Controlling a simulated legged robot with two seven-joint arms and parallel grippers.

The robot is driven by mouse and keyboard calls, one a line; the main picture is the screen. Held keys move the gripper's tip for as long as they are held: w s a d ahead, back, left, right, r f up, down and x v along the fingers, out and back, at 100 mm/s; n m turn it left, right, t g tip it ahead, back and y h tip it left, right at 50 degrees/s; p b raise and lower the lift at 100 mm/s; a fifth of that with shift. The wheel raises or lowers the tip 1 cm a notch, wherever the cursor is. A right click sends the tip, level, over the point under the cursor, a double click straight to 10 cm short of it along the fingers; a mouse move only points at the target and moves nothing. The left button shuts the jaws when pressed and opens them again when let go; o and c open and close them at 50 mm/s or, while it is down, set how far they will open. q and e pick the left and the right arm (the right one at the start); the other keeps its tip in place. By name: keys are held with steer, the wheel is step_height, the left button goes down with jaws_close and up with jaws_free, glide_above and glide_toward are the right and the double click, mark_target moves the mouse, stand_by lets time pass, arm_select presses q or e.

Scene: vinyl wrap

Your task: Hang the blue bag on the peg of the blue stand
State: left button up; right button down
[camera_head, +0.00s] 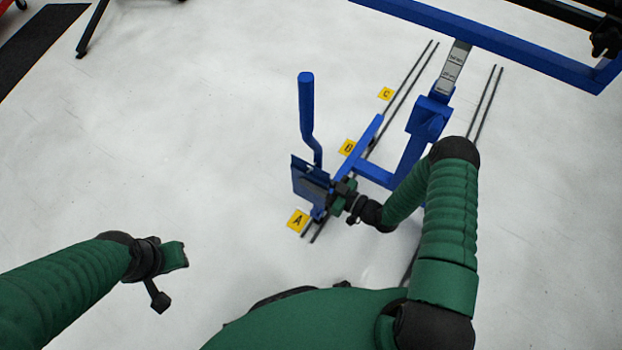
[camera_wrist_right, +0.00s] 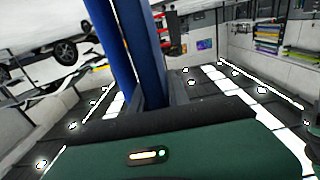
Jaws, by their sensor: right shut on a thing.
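The blue stand (camera_head: 373,170) is right of centre in the head view, with a low beam and uprights on the floor. A bent blue rod (camera_head: 306,105) rises at its near left end. Below the rod is a dark blue flat piece (camera_head: 307,181), which may be the bag; I cannot clearly separate it from the stand. My right gripper (camera_head: 338,194) is shut at the right edge of this piece. In the right wrist view, blue posts (camera_wrist_right: 137,50) stand just beyond the gripper's dark fingers. My left gripper (camera_head: 173,256) is empty, away to the left; its jaw opening is hidden.
Yellow markers A (camera_head: 297,221), B (camera_head: 347,147) and C (camera_head: 386,93) lie beside dark floor rails (camera_head: 482,105). A large blue frame (camera_head: 490,45) spans the upper right. The pale floor (camera_head: 200,130) is clear to the left.

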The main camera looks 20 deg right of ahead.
steer(key=shift+r, duration=0.1)
steer(key=shift+s+f+b, duration=0.1)
steer(key=shift+f+b, duration=0.4)
steer(key=shift+f, duration=0.3)
stand_by(0.3)
steer(key=c, duration=1.2)
jaws_free()
steer(key=shift+o, duration=0.2)
steer(key=shift+d, duration=0.1)
